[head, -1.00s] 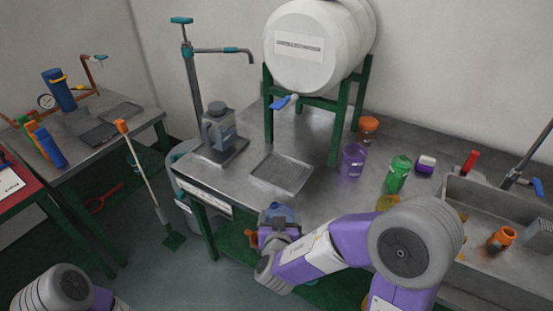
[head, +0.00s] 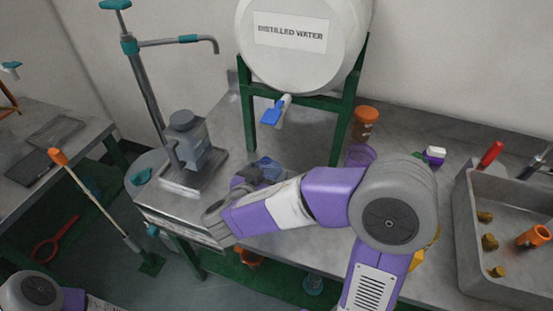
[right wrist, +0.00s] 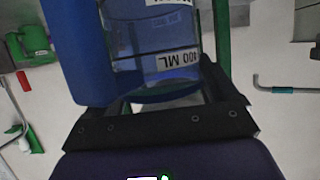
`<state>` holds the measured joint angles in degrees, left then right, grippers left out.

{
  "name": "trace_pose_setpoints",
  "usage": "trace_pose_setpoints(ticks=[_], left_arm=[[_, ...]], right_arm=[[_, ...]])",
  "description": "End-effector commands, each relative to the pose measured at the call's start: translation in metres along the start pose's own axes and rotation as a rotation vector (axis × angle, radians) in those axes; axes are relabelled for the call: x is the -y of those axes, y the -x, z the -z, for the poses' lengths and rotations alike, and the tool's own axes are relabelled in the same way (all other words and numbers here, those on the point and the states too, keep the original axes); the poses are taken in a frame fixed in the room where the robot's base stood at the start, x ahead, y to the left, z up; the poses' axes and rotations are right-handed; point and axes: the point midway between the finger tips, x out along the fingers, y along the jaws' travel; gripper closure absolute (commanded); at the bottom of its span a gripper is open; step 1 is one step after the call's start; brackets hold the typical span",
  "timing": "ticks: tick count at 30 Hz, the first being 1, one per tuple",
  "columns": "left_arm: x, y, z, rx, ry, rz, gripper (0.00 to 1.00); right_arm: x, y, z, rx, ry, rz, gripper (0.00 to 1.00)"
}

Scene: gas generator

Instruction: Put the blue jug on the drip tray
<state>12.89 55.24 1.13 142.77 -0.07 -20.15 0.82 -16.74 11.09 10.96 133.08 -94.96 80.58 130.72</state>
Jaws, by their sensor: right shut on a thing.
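My right gripper (head: 248,178) is shut on the blue jug (head: 266,167), over the bench below the blue tap of the white barrel. In the right wrist view the clear blue jug (right wrist: 150,50) with its ML label sits between the dark fingers (right wrist: 165,125). The drip tray below the barrel is hidden behind the jug and my right arm; I cannot tell whether the jug touches it. My left arm shows at the bottom left, but its gripper is out of view.
The white barrel (head: 300,45) stands on a green frame (head: 342,125). An orange-lidded jar (head: 364,124), a purple cup (head: 359,155) and the sink (head: 465,240) are to the right.

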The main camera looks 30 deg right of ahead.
Motion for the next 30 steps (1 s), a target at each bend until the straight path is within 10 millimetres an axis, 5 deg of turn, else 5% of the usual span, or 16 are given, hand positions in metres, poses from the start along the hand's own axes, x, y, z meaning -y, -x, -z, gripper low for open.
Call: trace_pose_setpoints(ticks=[6, 12, 17, 24, 30], left_arm=[[-0.001, 0.002, 0.001, -0.001, 0.000, 0.000, 0.57], [-0.001, 0.002, 0.001, -0.001, 0.000, 0.000, 0.57], [-0.001, 0.001, 0.001, -0.001, 0.000, 0.000, 0.57], [0.002, -0.006, 0.001, -0.001, 0.000, 0.000, 0.57], [0.002, -0.005, 0.001, -0.001, 0.000, 0.000, 0.57]], right_arm=[[-0.001, -0.055, 0.023, 0.000, -0.002, -0.004, 0.64], [0.000, -0.085, 0.036, -0.001, 0.001, 0.000, 0.64], [0.000, -0.093, 0.034, 0.000, 0.003, 0.001, 0.64], [0.000, -0.104, 0.005, 0.000, 0.004, 0.001, 0.64], [0.000, -0.104, 0.005, -0.001, 0.001, 0.002, 0.64]])
